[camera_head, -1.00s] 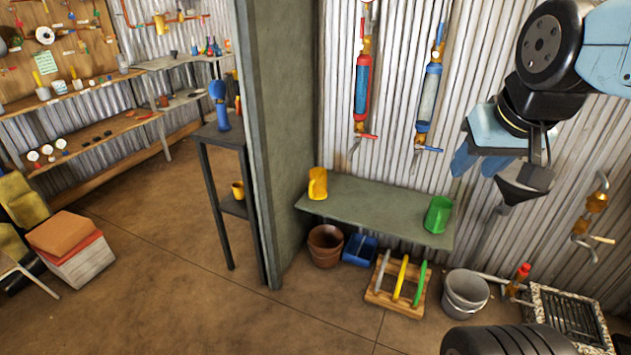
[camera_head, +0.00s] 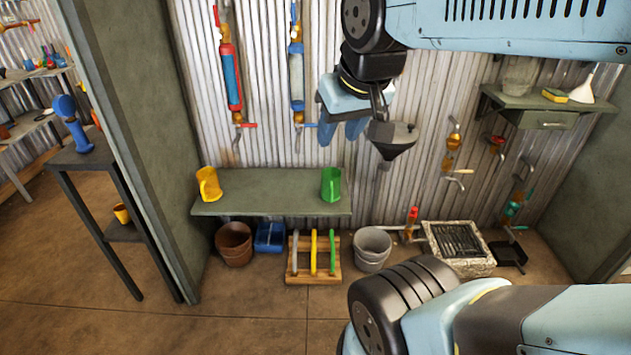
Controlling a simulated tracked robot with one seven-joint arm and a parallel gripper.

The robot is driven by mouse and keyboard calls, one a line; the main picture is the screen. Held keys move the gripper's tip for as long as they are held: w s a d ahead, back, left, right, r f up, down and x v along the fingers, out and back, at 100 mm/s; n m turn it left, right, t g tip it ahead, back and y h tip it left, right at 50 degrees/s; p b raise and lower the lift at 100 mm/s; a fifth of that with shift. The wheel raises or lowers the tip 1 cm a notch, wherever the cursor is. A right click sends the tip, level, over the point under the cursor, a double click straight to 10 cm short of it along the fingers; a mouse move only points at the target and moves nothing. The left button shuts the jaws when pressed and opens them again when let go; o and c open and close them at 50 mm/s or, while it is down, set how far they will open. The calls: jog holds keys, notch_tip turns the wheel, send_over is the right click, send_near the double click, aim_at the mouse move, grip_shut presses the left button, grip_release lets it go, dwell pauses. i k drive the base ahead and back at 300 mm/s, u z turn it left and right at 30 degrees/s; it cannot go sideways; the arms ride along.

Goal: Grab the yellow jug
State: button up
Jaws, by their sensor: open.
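The yellow jug (camera_head: 208,185) stands upright near the left end of a grey-green shelf (camera_head: 265,204) on the corrugated wall. A green jug (camera_head: 331,185) stands near the shelf's right end. Nothing shows between the fingers. The gripper is well apart from the yellow jug. The jug's full outline is in view.
A partition wall (camera_head: 130,130) stands just left of the shelf. Floor in front is clear at left.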

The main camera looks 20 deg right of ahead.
aim_at(210, 191)
jog(key=z, duration=0.05)
jog(key=k, duration=1.05)
jog(key=u, duration=1)
jog(key=i, duration=2.55)
jog(key=z, duration=0.5)
jog(key=k, duration=0.55)
